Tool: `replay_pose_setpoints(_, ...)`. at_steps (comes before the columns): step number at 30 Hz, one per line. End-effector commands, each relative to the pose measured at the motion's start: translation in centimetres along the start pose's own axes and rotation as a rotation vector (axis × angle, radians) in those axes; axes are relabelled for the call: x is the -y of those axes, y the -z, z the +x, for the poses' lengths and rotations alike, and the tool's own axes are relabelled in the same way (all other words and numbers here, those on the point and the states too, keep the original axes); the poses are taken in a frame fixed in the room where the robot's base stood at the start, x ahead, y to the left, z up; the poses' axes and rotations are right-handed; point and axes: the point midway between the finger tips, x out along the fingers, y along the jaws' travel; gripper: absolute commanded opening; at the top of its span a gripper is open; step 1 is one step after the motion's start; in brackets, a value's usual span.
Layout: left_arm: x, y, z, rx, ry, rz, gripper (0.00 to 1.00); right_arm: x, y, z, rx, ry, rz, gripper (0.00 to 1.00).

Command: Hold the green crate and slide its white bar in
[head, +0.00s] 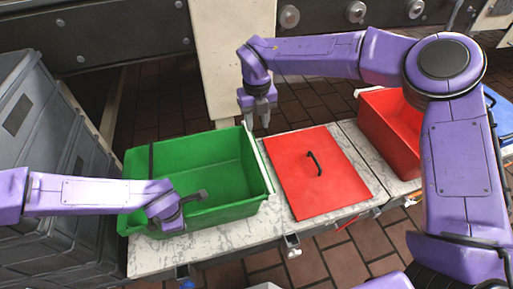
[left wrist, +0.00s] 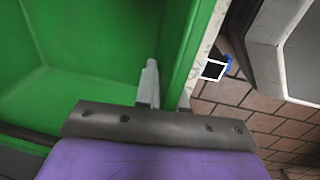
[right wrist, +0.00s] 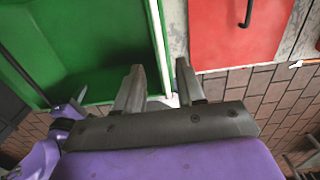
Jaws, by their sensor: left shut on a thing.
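The green crate (head: 205,162) stands open and empty on the table at the left. My left gripper (head: 190,203) is shut on the crate's front wall; in the left wrist view its fingers (left wrist: 167,85) straddle the green wall. The white bar (head: 266,172) looks like a thin pale strip along the crate's right edge; in the right wrist view it runs beside the green rim (right wrist: 158,40). My right gripper (head: 256,122) is open above the crate's back right corner. Its spread fingers (right wrist: 158,68) have nothing between them, and the strip passes below.
A red lid (head: 310,185) with a black handle lies just right of the crate. A red crate (head: 388,125) stands further right, with a blue one (head: 497,110) at the edge. Large grey containers (head: 45,130) fill the left. Brick floor lies in front.

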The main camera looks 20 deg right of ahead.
Motion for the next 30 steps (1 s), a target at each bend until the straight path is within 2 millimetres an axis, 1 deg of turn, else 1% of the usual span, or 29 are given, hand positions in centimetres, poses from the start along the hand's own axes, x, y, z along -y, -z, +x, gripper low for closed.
replay_pose_setpoints(2,0.0,0.0,0.1,-0.001,0.000,0.000,0.00,-0.1,0.0,0.5,-0.006,-0.011,0.019,0.38)
replay_pose_setpoints(4,0.0,0.0,0.1,0.000,0.000,0.000,0.00,-0.1,0.0,1.6,-0.008,-0.010,0.019,0.38)
replay_pose_setpoints(12,0.0,0.0,0.0,0.000,0.000,0.000,0.00,-0.1,0.1,8.2,-0.008,-0.007,0.015,0.38)
replay_pose_setpoints(16,0.0,0.0,0.0,0.000,0.000,0.000,0.00,-0.2,0.1,10.5,-0.006,-0.006,0.014,0.38)
replay_pose_setpoints(18,0.0,0.0,0.0,0.000,-0.001,0.000,0.00,-0.2,0.1,11.2,-0.005,-0.006,0.014,0.38)
replay_pose_setpoints(21,0.0,0.0,0.0,0.000,-0.001,0.000,0.00,-0.2,0.1,11.8,-0.005,-0.007,0.015,0.38)
replay_pose_setpoints(28,-0.1,0.0,0.0,0.000,-0.001,0.000,0.00,-0.2,0.1,11.9,-0.004,-0.007,0.015,0.38)
replay_pose_setpoints(29,-0.1,0.0,0.0,0.000,-0.001,0.000,0.00,-0.1,0.1,11.9,-0.004,-0.007,0.015,0.32)
replay_pose_setpoints(30,-0.1,0.0,0.0,0.000,-0.001,0.000,0.00,-0.1,0.1,11.9,-0.004,-0.007,0.015,0.19)
